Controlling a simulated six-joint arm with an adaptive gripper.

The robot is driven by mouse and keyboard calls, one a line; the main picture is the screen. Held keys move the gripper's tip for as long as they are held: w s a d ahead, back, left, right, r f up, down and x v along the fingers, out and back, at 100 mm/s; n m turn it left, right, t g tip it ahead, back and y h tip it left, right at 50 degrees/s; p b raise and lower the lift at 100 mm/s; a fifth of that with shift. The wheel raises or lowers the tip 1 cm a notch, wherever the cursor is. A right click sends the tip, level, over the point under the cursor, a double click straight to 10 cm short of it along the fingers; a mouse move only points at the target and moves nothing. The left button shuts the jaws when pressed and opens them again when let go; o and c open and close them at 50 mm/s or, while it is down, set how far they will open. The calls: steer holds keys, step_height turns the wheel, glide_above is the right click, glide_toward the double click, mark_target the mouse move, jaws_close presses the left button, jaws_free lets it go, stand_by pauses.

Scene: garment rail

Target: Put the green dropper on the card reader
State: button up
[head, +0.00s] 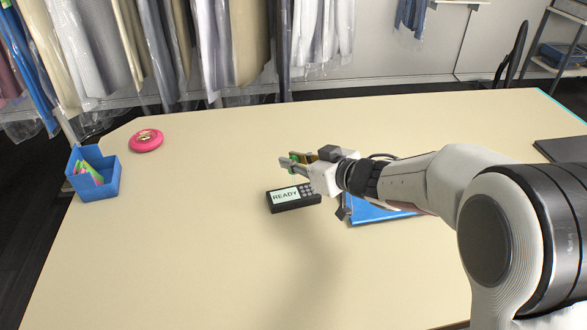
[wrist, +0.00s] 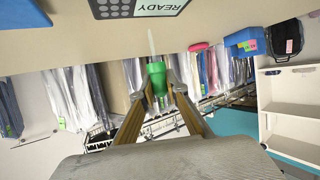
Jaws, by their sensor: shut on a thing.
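The card reader (head: 292,198) is a black box with a lit screen reading READY, lying on the table. In the wrist view its keypad and screen (wrist: 135,6) show at the top edge. My gripper (head: 290,161) is just above and behind the card reader in the head view, shut on the green dropper (head: 294,158). In the wrist view the dropper (wrist: 157,80) has a green bulb between my fingers, and its pale clear tip points toward the table. The dropper looks apart from the card reader. My gripper covers part of it in the head view.
A blue folder-like item (head: 378,211) lies partly under my arm, right of the card reader. A pink round object (head: 146,140) and a blue box (head: 95,186) holding colourful cards are at the left. Garments hang behind the table. The front table area is clear.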

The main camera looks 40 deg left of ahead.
steer(key=shift+f, duration=1.3)
steer(key=shift+f, duration=0.15)
steer(key=o, duration=0.8)
steer(key=shift+c, duration=0.2)
steer(key=shift+r, duration=0.2)
steer(key=v, duration=1.2)
steer(key=shift+d, duration=0.1)
